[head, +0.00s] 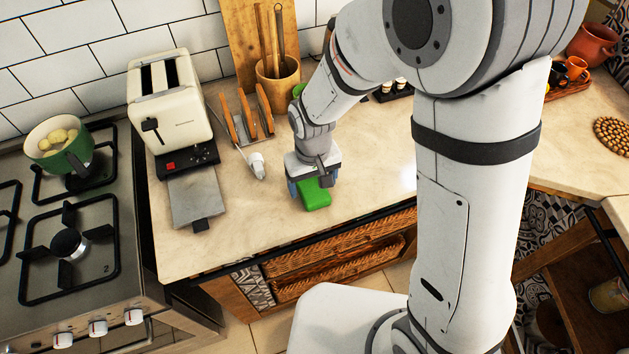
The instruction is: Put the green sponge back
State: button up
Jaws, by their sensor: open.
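The green sponge (316,197) lies on the light stone counter, near its front edge, in the head view. My gripper (313,187) is directly above the sponge, pointing down, with its jaws open. The gripper's body covers the far part of the sponge. Whether the fingers touch the sponge cannot be told from this view.
A cream toaster (168,100) and a grey tray (196,197) stand left of the gripper. A wooden rack (246,122) and a utensil pot (277,82) stand behind. A stove (70,240) with a green pot (60,150) is far left. Counter right of the gripper is clear.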

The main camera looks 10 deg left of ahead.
aim_at(313, 187)
notch_tip(313, 187, up, 12)
jog(key=shift+f, duration=0.2)
jog(key=s+d+r+m+t, duration=0.1)
jog(key=s+d+r+m, duration=0.1)
jog(key=d, duration=0.6)
jog(key=s+d+r+m+t, duration=0.1)
jog(key=s+d+r+m, duration=0.1)
jog(key=d, duration=0.5)
jog(key=s+d+r+m+t, duration=0.1)
jog(key=s+d+r+m, duration=0.1)
jog(key=d, duration=0.6)
jog(key=shift+s+d+r, duration=0.35)
jog(key=shift+s+r, duration=0.25)
jog(key=shift+s, duration=0.2)
jog(key=shift+c, duration=0.4)
